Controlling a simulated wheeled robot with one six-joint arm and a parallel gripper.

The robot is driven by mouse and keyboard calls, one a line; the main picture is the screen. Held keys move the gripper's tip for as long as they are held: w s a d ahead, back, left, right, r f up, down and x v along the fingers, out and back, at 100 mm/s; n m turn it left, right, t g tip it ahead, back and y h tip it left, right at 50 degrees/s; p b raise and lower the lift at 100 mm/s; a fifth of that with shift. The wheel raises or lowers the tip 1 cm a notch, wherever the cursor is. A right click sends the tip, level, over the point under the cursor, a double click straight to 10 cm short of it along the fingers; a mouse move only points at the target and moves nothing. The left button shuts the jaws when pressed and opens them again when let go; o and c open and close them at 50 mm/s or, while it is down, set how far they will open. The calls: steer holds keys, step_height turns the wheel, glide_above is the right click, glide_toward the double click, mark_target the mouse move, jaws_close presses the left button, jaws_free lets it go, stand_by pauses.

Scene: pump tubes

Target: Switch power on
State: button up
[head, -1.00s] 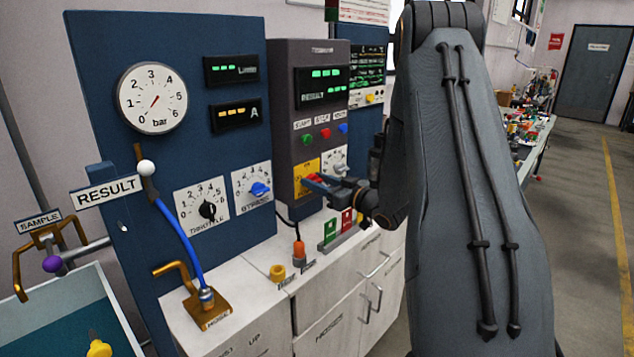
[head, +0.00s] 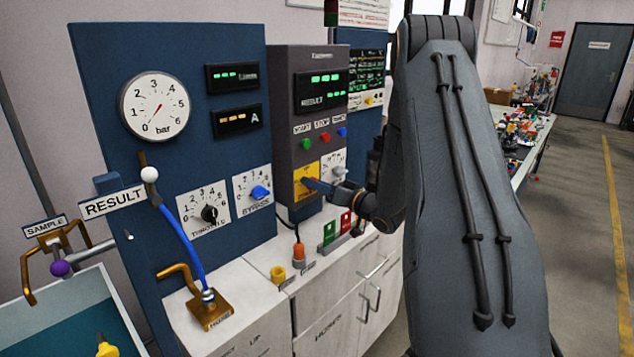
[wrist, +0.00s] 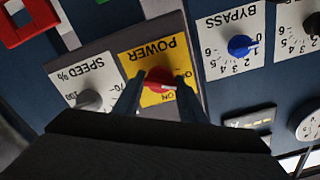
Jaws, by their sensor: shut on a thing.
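The red power knob (wrist: 158,79) sits on the yellow POWER plate (wrist: 142,62), which looks upside down in the wrist view. Its pale mark points to the right there, seemingly between the OFF and ON labels. My gripper (wrist: 156,95) is shut on the knob, one finger on each side. In the head view the yellow plate (head: 299,192) is on the grey panel, and my gripper (head: 319,186) reaches it from the right, hiding most of the knob.
The speed dial (wrist: 88,99) is close beside the power plate. The blue bypass knob (wrist: 240,46) is on the neighbouring panel. Start, stop and third buttons (head: 324,137) are above. A white cabinet (head: 330,290) stands below.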

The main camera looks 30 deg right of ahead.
steer(key=m+p, duration=0.2)
steer(key=m, duration=0.4)
steer(key=shift+d, duration=0.15)
steer(key=m+p, duration=0.2)
steer(key=m, duration=0.4)
steer(key=shift+f+m, duration=0.15)
steer(key=shift+m, duration=0.15)
steer(key=o, duration=1.1)
steer(key=shift+c, duration=0.2)
steer(key=shift+d, duration=0.1)
steer(key=b+v, duration=0.2)
steer(key=v, duration=0.5)
steer(key=shift+s, duration=0.35)
steer(key=shift+d, duration=0.1)
